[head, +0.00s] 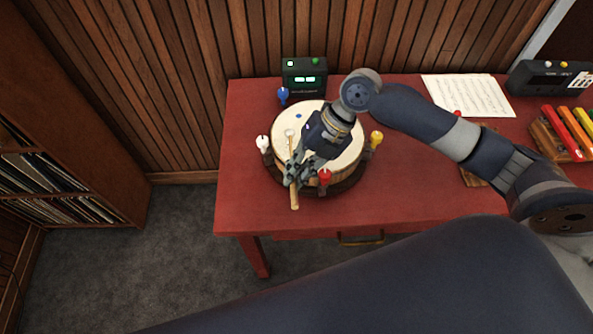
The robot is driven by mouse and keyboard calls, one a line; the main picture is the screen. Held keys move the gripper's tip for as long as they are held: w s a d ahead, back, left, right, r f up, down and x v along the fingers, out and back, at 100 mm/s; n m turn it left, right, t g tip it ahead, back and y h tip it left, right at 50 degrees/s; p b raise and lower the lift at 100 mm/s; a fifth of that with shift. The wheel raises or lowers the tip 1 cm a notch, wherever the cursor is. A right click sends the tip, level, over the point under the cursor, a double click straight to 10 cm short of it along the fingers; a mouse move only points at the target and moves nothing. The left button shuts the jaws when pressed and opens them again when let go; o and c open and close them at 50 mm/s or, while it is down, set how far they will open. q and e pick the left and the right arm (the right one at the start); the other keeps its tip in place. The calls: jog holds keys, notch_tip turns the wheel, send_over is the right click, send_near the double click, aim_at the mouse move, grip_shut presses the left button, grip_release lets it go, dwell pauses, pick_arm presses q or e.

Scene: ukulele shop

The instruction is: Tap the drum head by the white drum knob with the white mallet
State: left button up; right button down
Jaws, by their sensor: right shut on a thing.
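The round drum (318,118) with a pale head sits on the red table. The white drum knob (263,143) is at its left edge. A blue knob (283,94) is at the back left, a yellow knob (376,138) at the right and a red knob (325,177) at the front. My right gripper (297,172) is shut on the wooden handle of the white mallet (294,198). The mallet's pale tip shows over the left part of the drum head, right of the white knob. I cannot tell whether it touches. My left gripper is out of view.
A dark device with a green display (304,75) stands behind the drum. Sheet music (467,94), a coloured xylophone (568,130) and another dark device (548,78) are to the right. The red table (247,190) is bare left of the drum.

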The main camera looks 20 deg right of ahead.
jog(key=shift+r, duration=0.2)
dwell(0.3)
jog(key=shift+f+b, duration=1.1)
jog(key=shift+f, duration=0.4)
notch_tip(320, 180, up, 6)
jog(key=p, duration=0.5)
jog(key=shift+r, duration=0.25)
jog(key=shift+f, duration=0.1)
